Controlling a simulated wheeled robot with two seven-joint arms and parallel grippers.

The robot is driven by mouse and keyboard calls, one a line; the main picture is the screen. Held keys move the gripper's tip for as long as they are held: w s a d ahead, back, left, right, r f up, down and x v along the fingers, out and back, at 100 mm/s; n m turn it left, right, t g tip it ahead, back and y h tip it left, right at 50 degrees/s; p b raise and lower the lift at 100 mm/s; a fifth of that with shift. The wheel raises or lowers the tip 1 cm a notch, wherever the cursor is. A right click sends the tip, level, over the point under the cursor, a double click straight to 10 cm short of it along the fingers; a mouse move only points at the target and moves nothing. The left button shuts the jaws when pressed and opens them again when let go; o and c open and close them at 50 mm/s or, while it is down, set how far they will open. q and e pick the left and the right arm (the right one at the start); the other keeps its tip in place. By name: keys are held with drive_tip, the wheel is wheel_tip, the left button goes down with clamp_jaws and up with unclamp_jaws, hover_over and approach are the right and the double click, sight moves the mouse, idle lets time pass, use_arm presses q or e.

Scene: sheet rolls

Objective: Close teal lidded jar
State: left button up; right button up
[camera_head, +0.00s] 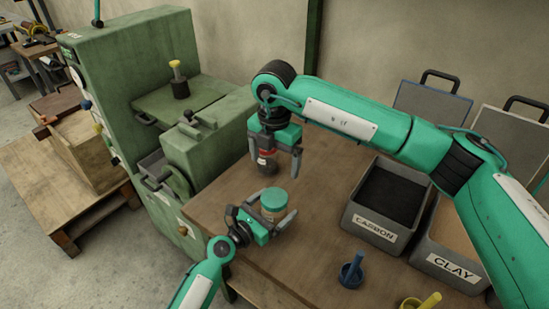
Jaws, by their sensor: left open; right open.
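A jar (274,209) with a teal lid (274,197) stands upright on the wooden table. The lid sits on top of the jar; I cannot tell whether it is fully shut. My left gripper (262,215) is open, low over the table, with its fingers spread around or beside the jar's near side. My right gripper (275,164) is open and points down, just behind the lidded jar. Its fingers are above or around a dark jar with a red band (266,163), and I cannot tell if they touch it.
Grey bins labelled CARBON (385,204) and CLAY (452,250) stand on the right of the table. A green machine (120,70) borders the left. Bare table (310,250) lies right of the jar.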

use_arm(q)
drive_tip(key=b+v, duration=0.1)
drive_tip(key=v, duration=1.1)
drive_tip(key=shift+s+a+f+b, duration=0.1)
drive_tip(key=shift+a+f+b, duration=0.05)
drive_tip(key=shift+b, duration=0.15)
drive_tip(key=shift+s+a, duration=0.5)
